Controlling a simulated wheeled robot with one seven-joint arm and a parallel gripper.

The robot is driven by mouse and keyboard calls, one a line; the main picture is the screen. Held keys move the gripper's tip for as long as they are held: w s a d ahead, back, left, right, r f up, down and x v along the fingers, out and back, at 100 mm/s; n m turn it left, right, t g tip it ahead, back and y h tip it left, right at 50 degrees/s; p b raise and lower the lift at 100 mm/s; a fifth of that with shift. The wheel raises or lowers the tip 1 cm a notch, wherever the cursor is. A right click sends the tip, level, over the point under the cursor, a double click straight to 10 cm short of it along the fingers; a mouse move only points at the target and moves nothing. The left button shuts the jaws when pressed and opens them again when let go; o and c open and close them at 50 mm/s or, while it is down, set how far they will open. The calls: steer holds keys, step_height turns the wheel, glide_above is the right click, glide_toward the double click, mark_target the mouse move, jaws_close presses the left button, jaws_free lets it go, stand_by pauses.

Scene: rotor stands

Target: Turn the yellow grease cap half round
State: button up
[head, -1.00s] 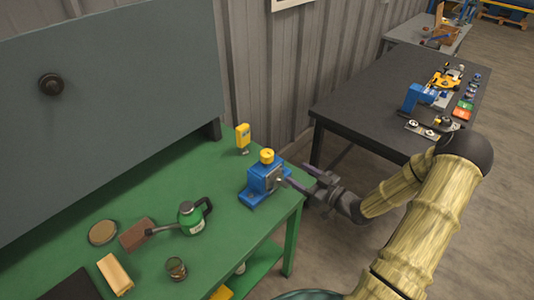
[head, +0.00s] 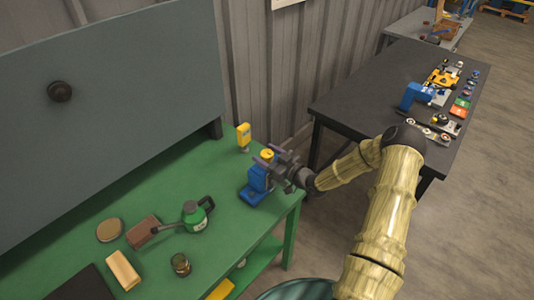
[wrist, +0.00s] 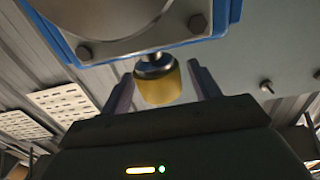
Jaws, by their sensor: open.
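The yellow grease cap (head: 267,154) sits on top of the blue rotor stand (head: 252,192) near the right end of the green bench. In the wrist view the cap (wrist: 158,86) shows on a short metal neck against the stand's blue-edged grey face (wrist: 130,22). My gripper (head: 264,155) is at cap height, reaching in from the right. Its open fingers (wrist: 162,88) stand on either side of the cap, with a visible gap on each side in the wrist view. My gripper partly hides the stand's upper right side in the head view.
A yellow tool (head: 243,136) stands behind the stand. A green oil can (head: 195,217), a brown block (head: 143,231), a tan block (head: 123,270) and a small jar (head: 181,264) lie to the left. A dark table (head: 365,90) with several parts stands at the back right.

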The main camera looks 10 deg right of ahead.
steer(key=c, duration=1)
steer(key=shift+o, duration=0.2)
steer(key=shift+m+t+h+b, duration=0.3)
steer(key=shift+m+h, duration=0.1)
steer(key=shift+h, duration=0.1)
